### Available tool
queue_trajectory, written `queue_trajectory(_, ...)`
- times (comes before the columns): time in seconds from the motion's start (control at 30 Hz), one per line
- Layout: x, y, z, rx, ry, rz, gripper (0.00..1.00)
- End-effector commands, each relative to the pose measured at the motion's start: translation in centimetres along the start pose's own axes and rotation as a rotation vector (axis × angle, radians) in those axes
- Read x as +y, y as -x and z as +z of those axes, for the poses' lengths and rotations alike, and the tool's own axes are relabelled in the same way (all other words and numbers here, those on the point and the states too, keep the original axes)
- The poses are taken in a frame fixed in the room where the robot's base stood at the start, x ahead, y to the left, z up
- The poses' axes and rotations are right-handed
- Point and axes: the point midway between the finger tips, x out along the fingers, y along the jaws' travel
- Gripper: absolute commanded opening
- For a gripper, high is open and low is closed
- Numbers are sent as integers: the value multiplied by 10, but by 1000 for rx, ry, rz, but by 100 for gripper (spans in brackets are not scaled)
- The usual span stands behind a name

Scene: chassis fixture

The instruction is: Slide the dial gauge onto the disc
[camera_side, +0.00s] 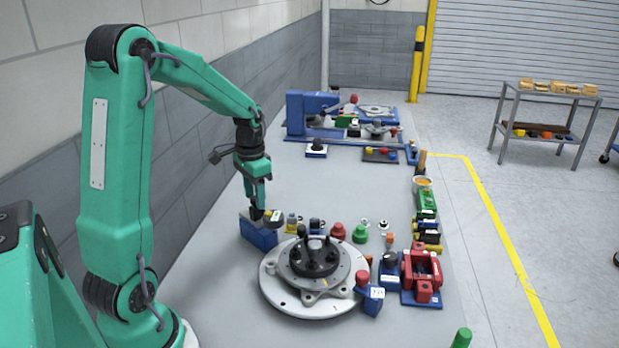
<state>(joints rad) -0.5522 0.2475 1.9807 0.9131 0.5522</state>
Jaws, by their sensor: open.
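The disc (275,294) is a wide, pale grey round plate lying flat on the table in the front middle. A black hub with upright knobs (314,256) stands on it. My gripper (257,213) points down behind and left of the disc, above a blue block (259,234). No dial face can be made out. My gripper is open, but its fingers are small and partly merge with the parts behind.
A blue block with a red knob (371,296) stands at the disc's right edge. A red fixture (422,277) is farther right. Red and green knobs (360,234) stand behind the disc. A blue machine (309,113) is at the back. The table's middle (330,185) is clear.

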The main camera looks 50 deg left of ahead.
Motion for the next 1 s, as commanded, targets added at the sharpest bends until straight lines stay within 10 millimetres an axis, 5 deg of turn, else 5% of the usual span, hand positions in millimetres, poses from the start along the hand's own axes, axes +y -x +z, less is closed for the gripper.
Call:
queue_trajectory(0.13,0,0,0,0,0,0,45)
queue_trajectory(0.37,0,0,0,0,0,0,0)
queue_trajectory(0.67,6,1,-1,0,-3,0,0)
queue_trajectory(1.0,54,1,-10,1,-5,0,0)
